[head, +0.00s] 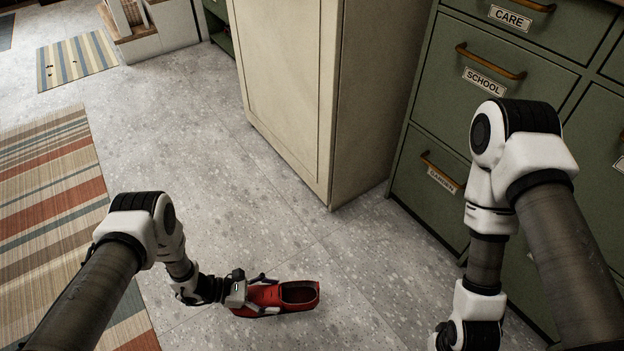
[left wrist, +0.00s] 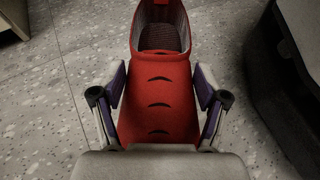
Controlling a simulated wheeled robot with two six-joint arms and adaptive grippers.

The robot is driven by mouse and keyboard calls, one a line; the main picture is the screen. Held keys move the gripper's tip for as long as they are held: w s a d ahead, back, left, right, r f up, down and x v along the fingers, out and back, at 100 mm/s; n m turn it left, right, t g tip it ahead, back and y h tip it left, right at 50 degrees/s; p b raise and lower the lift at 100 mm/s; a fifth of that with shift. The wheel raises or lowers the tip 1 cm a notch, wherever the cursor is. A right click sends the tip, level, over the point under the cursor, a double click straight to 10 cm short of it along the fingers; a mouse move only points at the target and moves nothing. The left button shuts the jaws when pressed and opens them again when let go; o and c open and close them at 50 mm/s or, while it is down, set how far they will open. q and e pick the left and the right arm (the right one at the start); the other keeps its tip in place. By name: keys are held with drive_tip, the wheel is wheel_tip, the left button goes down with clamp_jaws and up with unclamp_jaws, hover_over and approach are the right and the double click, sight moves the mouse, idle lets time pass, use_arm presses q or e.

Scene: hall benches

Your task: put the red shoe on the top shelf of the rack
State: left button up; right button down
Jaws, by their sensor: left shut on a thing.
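The red shoe (head: 299,294) is low in the middle of the head view, over the speckled floor. My left gripper (head: 262,295) is shut on the shoe's front part, with one finger on each side. In the left wrist view the shoe (left wrist: 160,95) lies between the two fingers (left wrist: 158,100), its dark opening pointing away from the gripper. I cannot tell whether the shoe touches the floor. My right arm comes down on the right side, and its gripper is outside the frame. I cannot make out a rack in these views.
A beige cabinet (head: 285,90) stands ahead in the middle. Green drawers (head: 500,85) with labels and brass handles stand at the right. A striped rug (head: 50,210) lies at the left, and a smaller striped mat (head: 75,60) farther back. The grey floor (head: 190,130) between is clear.

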use_arm(q)
drive_tip(key=w+a+r+n+t, duration=0.1)
drive_tip(key=w+a+r, duration=0.3)
drive_tip(key=r, duration=0.6)
drive_tip(key=w+a+r+n+t+y, duration=0.1)
drive_tip(key=w+a+r+n+t, duration=0.15)
drive_tip(key=w+r, duration=0.5)
drive_tip(key=w+a+r+t, duration=0.1)
drive_tip(key=w+a+r, duration=0.3)
drive_tip(key=r, duration=0.7)
wheel_tip(320, 180, up, 9)
drive_tip(key=s+a+n+t+y+p, duration=0.1)
drive_tip(key=s+n+t, duration=0.1)
drive_tip(key=s+d, duration=0.3)
drive_tip(key=s, duration=0.8)
wheel_tip(320, 180, up, 31)
drive_tip(key=p, duration=3.8)
drive_tip(key=shift+n, duration=0.25)
